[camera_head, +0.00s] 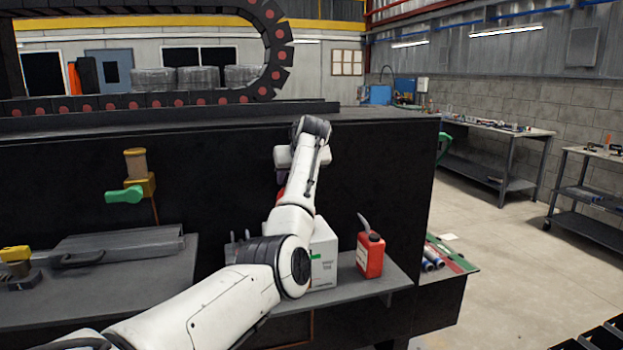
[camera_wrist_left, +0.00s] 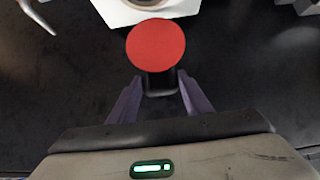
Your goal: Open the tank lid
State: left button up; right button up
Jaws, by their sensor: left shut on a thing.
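The white tank (camera_head: 323,255) stands on the grey shelf, partly hidden behind my left arm. In the left wrist view, the top of the white tank (camera_wrist_left: 150,14) shows at the upper edge, with part of a round ring or opening. The round red lid (camera_wrist_left: 156,45) is just below that ring in the picture, with a black piece under it. My left gripper (camera_wrist_left: 160,92) is shut on this black piece of the lid, between its purple fingers. Whether the lid still touches the tank cannot be told. My right gripper is not in view.
A red canister (camera_head: 370,254) with a grey spout stands right of the tank. A green-handled valve (camera_head: 125,195) is on the black wall at left. A grey case (camera_head: 118,245) lies on the left worktop. Blue-and-white cylinders (camera_head: 433,257) lie at the right.

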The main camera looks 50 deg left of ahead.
pick_arm(q)
jog(key=shift+s+a+r, duration=0.1)
jog(key=shift+a+r, duration=0.25)
jog(key=shift+r, duration=0.2)
jog(key=o, duration=1.3)
jog(key=shift+c, duration=0.2)
jog(key=shift+d+f, duration=0.2)
jog(key=shift+f, duration=0.1)
jog(key=b+v, duration=0.2)
jog(key=v, duration=0.8)
jog(key=shift+r, duration=0.15)
